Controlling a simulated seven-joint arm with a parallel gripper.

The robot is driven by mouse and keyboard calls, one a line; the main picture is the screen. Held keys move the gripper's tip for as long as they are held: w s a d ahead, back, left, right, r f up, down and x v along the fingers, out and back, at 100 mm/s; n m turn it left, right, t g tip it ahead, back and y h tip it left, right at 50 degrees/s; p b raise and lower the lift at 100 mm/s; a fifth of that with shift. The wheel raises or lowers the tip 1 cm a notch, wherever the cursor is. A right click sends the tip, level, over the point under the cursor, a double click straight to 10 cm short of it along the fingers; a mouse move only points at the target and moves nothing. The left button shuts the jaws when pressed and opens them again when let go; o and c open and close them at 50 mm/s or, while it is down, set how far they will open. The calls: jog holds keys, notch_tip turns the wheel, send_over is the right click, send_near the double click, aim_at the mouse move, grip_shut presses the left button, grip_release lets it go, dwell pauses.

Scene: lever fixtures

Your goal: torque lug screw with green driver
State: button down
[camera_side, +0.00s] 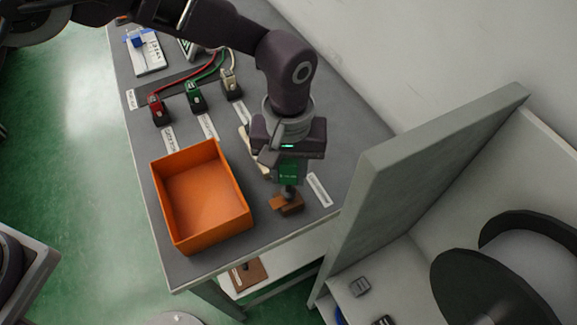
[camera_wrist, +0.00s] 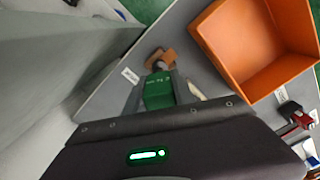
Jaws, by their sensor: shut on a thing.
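My gripper (camera_side: 288,172) is shut on the green driver (camera_side: 288,172) and holds it upright, tip down. The driver's green body also shows between the fingers in the wrist view (camera_wrist: 158,91). Below its tip is a small orange-brown block (camera_side: 287,205), near the right part of the table; it also shows in the wrist view (camera_wrist: 161,58). The driver's dark lower end meets or hovers just over this block; I cannot tell whether they touch. A lug screw is not distinguishable; the driver's tip hides that spot.
An open, empty orange bin (camera_side: 203,195) stands left of my gripper. Red (camera_side: 158,110), green (camera_side: 195,100) and white (camera_side: 231,88) cable connectors sit farther back on the grey table. A tall grey panel (camera_side: 420,165) rises close to the right. A white label (camera_side: 319,189) lies beside the block.

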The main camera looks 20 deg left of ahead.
aim_at(289, 160)
jog(key=shift+f, duration=0.2)
jog(key=m, duration=0.2)
jog(key=shift+m, duration=0.4)
jog(key=shift+r, duration=2.55)
jog(key=shift+w+a, duration=0.1)
